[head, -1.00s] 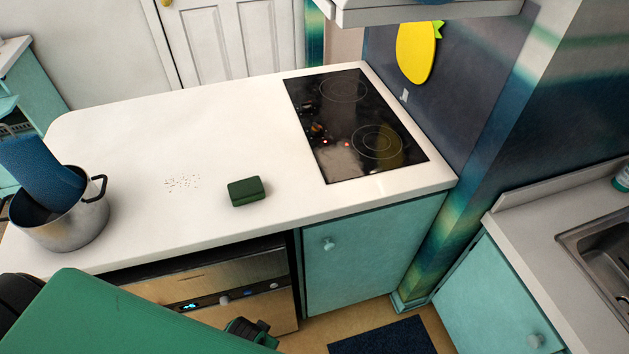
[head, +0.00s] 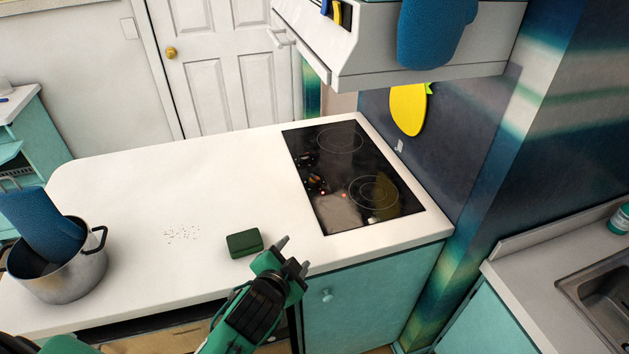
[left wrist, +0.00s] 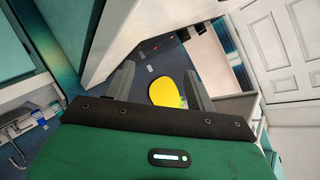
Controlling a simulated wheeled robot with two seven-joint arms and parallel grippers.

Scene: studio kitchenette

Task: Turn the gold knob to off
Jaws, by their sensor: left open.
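The black glass cooktop (head: 345,222) lies at the right end of the white counter. Small knobs stand along its left side. One of them (head: 316,183) looks gold-orange, but it is too small to read its setting. Two small red lights glow beside it. My left gripper (head: 293,256) is open and empty at the counter's front edge, below and left of the cooktop in the head view. It is apart from the knobs. Its two fingers also show in the left wrist view (left wrist: 160,86), with no knob clearly seen between them. My right gripper is not in view.
A green box-like block (head: 244,243) lies close to my left gripper. A steel pot (head: 65,277) with a blue mitt (head: 40,222) stands at the left. The white range hood (head: 420,62) overhangs the cooktop, with another blue mitt (head: 435,30). The counter's middle is mostly clear.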

